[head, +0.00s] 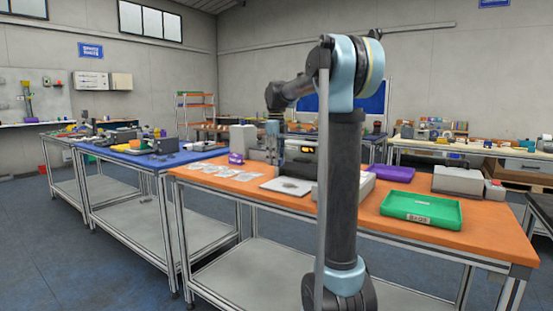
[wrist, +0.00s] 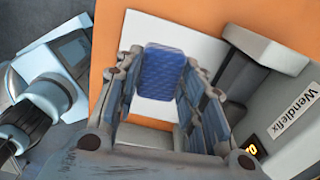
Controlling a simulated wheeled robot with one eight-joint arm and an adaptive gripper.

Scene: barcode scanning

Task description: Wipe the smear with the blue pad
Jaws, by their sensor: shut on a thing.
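In the wrist view, the blue pad (wrist: 163,72) is between the fingertips of my gripper (wrist: 160,85), which is shut on it. In the head view, my gripper (head: 272,155) points down above the orange table, near a white board (head: 270,184). The pad is too small to make out there. A grey smear (head: 292,184) shows on the board in the head view. In the wrist view, the white board (wrist: 205,45) lies behind the pad and fingers, and I cannot make out the smear. I cannot tell whether the pad touches the board.
A grey machine marked Wendlefix (wrist: 285,110) stands close to the right of my gripper. Several clear packets (head: 222,172) and a purple item (head: 236,158) lie left of the board. A green tray (head: 420,209) and a purple tray (head: 388,173) are on the right.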

